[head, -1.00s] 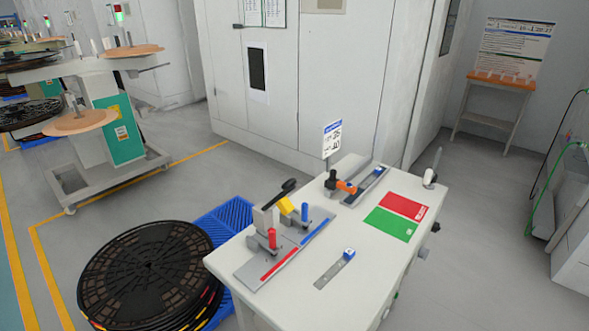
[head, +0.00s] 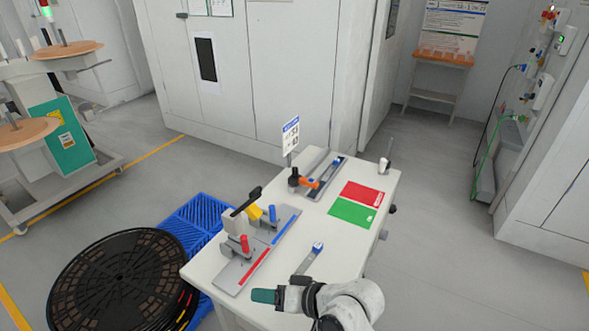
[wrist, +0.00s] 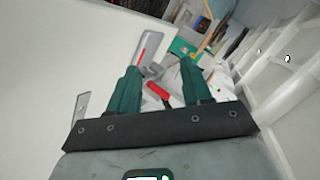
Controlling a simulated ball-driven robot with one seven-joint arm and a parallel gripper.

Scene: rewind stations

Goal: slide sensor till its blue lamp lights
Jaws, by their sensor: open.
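A small block with a blue top (head: 318,247) sits at the far end of a short grey metal rail (head: 305,262) near the front of the white table (head: 215,293). It may be the sensor; I cannot tell whether any lamp on it is lit. My gripper (head: 265,296) is low at the table's front edge, left of and nearer than the rail, with its green fingers pointing left. In the wrist view my gripper (wrist: 160,78) is open with nothing held between its fingers. A red handle (wrist: 158,92) shows beyond, between the fingers.
A grey fixture (head: 233,272) with red and blue posts and a black lever stands left. A second rail with an orange handle (head: 306,182) is at the back. Red (head: 362,194) and green (head: 352,213) cards lie right.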

